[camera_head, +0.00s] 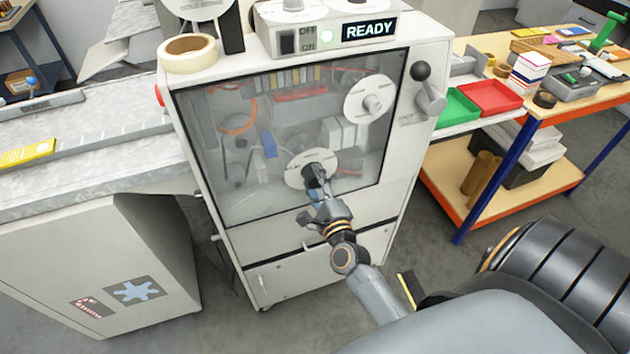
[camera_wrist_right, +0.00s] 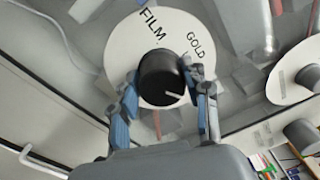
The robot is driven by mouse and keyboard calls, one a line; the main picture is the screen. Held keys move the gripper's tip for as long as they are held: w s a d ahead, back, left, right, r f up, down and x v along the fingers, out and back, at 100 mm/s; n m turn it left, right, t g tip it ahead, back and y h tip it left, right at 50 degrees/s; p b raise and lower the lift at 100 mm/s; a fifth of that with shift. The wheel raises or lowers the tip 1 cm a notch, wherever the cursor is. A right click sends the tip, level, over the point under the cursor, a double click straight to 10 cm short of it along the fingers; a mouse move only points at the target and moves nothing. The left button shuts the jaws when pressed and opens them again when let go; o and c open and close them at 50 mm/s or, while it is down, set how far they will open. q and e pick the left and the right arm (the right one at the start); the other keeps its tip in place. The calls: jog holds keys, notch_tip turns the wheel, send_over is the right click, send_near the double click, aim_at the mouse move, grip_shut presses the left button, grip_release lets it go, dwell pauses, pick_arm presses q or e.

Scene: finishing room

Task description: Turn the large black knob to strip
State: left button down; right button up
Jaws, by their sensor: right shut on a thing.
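The large black knob (camera_wrist_right: 161,78) sits at the centre of a white round dial (camera_wrist_right: 190,25) in the right wrist view. The words FILM and GOLD show on the dial; no strip label can be read. A white pointer line on the knob points to the lower right of that picture. My right gripper (camera_wrist_right: 163,92) has its blue-padded fingers on either side of the knob and is shut on it. In the head view, my right gripper (camera_head: 316,186) reaches up to the dial (camera_head: 293,177) on the cabinet front and partly hides the knob. My left gripper is not in view.
A second, smaller white dial (camera_head: 357,103) is up and right on the cabinet (camera_head: 240,255). A READY display (camera_head: 369,30) and a tape roll (camera_head: 188,52) are on top. A black ball lever (camera_head: 420,72) is at the right, near a workbench with red (camera_head: 492,97) and green trays.

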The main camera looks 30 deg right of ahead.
jog(key=o, duration=1.1)
jog(key=shift+o, duration=0.2)
jog(key=v, duration=1.2)
